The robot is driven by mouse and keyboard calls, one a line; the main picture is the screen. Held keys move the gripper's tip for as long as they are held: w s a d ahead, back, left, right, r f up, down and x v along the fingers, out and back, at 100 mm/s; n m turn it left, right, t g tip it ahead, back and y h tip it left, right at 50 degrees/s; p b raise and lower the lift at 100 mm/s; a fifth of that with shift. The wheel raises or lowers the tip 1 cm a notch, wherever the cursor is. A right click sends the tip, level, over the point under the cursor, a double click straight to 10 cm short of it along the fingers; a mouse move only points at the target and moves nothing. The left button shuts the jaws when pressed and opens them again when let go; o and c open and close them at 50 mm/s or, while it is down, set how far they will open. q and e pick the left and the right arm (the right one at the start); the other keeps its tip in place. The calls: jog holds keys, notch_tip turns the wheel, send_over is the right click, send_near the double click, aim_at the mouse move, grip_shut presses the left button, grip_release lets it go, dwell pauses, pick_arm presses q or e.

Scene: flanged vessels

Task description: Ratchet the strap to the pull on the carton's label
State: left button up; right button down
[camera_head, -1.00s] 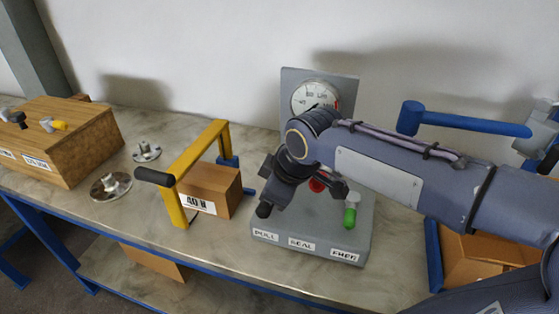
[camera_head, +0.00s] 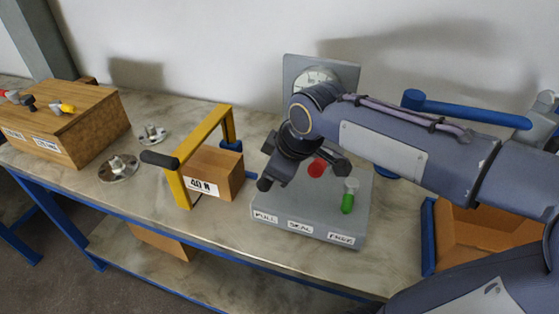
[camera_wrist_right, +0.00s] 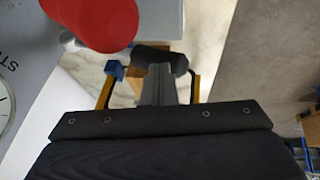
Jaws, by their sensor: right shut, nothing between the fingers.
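A brown carton (camera_head: 228,165) with a white label (camera_head: 203,187), reading about "40 N", stands under a yellow frame (camera_head: 205,128) with a black grip (camera_head: 159,159). No separate strap is clear. Right of it is a grey tensioning console (camera_head: 282,208) with a gauge (camera_head: 315,77), a red knob (camera_head: 317,168) and a green-tipped lever (camera_head: 348,200). My right gripper (camera_head: 265,183) is over the console's left part, shut and empty. In the wrist view, its closed fingers (camera_wrist_right: 158,86) point towards the black grip (camera_wrist_right: 160,57), with the red knob (camera_wrist_right: 100,22) close by. The left gripper is not seen.
A wooden box (camera_head: 85,125) with small knobs stands at the left. Two metal flanges (camera_head: 118,168) lie beside it. A blue bar (camera_head: 465,112) and an open brown box (camera_head: 480,240) are at the right. The bench's front strip is mostly clear.

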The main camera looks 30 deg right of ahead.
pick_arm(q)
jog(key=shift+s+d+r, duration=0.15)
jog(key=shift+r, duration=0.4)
pick_arm(e)
jog(key=a+v, duration=0.1)
jog(key=v, duration=1)
jog(key=shift+d, duration=0.35)
jog(key=shift+s, duration=0.1)
jog(key=shift+f, duration=0.1)
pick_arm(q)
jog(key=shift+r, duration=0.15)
pick_arm(e)
jog(key=s+a+f+m+y, duration=0.1)
jog(key=s+f+m, duration=0.4)
jog(key=f, duration=0.2)
jog(key=s+a+f+m+y, duration=0.1)
jog(key=s+f+m, duration=0.3)
jog(key=f, duration=0.4)
jog(key=shift+s+a+f+m+y, duration=0.3)
jog(key=shift+s+a+m, duration=0.1)
jog(key=shift+s+a, duration=0.2)
jog(key=shift+r, duration=0.15)
dwell(0.4)
